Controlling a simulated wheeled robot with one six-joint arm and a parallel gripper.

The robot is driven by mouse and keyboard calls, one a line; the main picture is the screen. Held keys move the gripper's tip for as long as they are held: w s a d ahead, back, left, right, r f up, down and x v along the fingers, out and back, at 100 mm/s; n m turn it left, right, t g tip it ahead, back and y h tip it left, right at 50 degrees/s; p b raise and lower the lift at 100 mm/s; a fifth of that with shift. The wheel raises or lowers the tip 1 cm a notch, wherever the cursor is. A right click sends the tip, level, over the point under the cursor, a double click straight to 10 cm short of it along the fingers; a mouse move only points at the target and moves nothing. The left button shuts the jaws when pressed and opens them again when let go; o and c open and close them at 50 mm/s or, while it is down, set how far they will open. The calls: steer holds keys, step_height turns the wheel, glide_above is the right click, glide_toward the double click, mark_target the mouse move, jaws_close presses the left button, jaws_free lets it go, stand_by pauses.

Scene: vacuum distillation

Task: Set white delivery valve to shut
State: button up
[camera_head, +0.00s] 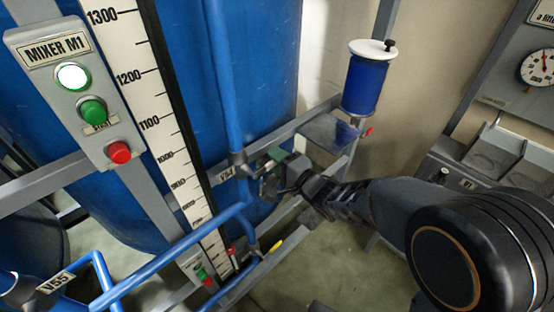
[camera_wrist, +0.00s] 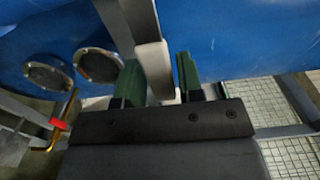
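I cannot make out a white valve handle for certain in either view. My gripper (camera_head: 272,172) is beside a blue pipe (camera_head: 228,95) and a tag plate (camera_head: 226,172) at the grey frame rail. In the wrist view my gripper (camera_wrist: 158,62) has its green fingers apart. My wrist hides part of the pipe fittings.
A mixer panel (camera_head: 75,85) and a level scale (camera_head: 165,110) are at the left by the blue tank (camera_head: 265,60). A yellow handle (camera_head: 275,247) and a red one (camera_head: 232,250) are lower down. A blue white-topped container (camera_head: 364,85) stands behind, with a red handle (camera_head: 368,131) below.

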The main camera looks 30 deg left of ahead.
steer(key=shift+o, duration=1.1)
steer(key=shift+d, duration=0.1)
steer(key=b+v, duration=0.2)
steer(key=v, duration=1.1)
steer(key=shift+d, duration=0.35)
steer(key=shift+s, duration=0.1)
